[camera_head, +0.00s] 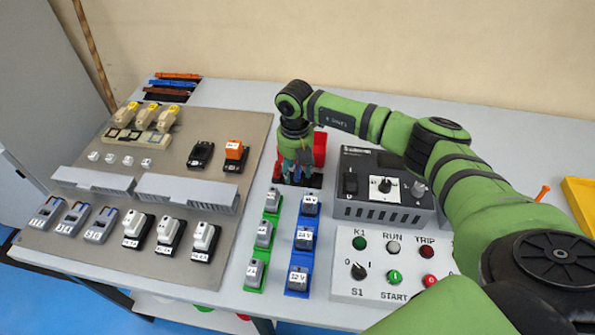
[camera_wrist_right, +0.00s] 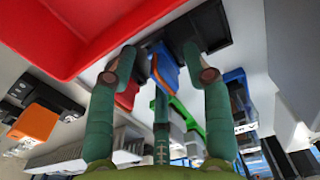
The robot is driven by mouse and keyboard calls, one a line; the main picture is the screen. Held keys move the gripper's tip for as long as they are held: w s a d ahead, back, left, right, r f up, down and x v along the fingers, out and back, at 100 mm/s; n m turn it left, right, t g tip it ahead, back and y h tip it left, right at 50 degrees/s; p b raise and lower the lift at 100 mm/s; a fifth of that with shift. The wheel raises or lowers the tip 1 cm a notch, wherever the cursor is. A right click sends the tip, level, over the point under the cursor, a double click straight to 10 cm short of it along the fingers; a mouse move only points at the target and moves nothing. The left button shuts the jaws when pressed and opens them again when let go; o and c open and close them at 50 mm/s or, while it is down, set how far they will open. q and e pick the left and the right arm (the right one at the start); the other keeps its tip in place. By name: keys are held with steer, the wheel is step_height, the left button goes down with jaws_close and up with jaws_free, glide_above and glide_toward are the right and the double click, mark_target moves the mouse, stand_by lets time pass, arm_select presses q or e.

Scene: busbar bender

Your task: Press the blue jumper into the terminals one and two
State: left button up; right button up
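My right gripper (camera_head: 297,178) points down at the black holder (camera_head: 311,181), in front of a red bin (camera_head: 319,148). In the wrist view its two fingers (camera_wrist_right: 163,70) are spread apart, with a gap on each side of a small blue piece, likely the blue jumper (camera_wrist_right: 166,72). An orange edge and a red piece (camera_wrist_right: 127,96) show beside it. Green-based terminals (camera_head: 264,234) and blue-based terminals (camera_head: 303,239) stand in two columns nearer the front. Which are one and two I cannot read. My left gripper is out of view.
A grey board (camera_head: 190,188) with switches, relays and ducts lies at left. A dark power unit (camera_head: 385,187) and a white button panel (camera_head: 392,262) stand at right. A yellow tray (camera_head: 578,200) is at the far right edge.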

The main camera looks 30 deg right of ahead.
steer(key=c, duration=0.6)
steer(key=shift+c, duration=0.2)
steer(key=shift+w+r, duration=0.1)
steer(key=shift+r, duration=0.5)
step_height(320, 180, up, 3)
steer(key=shift+f+b, duration=0.15)
steer(key=shift+b, duration=0.65)
steer(key=shift+s+d+r+b, duration=0.45)
steer(key=shift+s+d+r, duration=0.55)
steer(key=shift+d, duration=0.8)
steer(key=shift+s+d+r+b, duration=0.55)
steer(key=shift+d+r, duration=0.85)
steer(key=shift+d, duration=0.4)
steer(key=shift+s+d+r+b, duration=0.4)
steer(key=shift+s+d+r, duration=0.6)
steer(key=shift+d, duration=0.8)
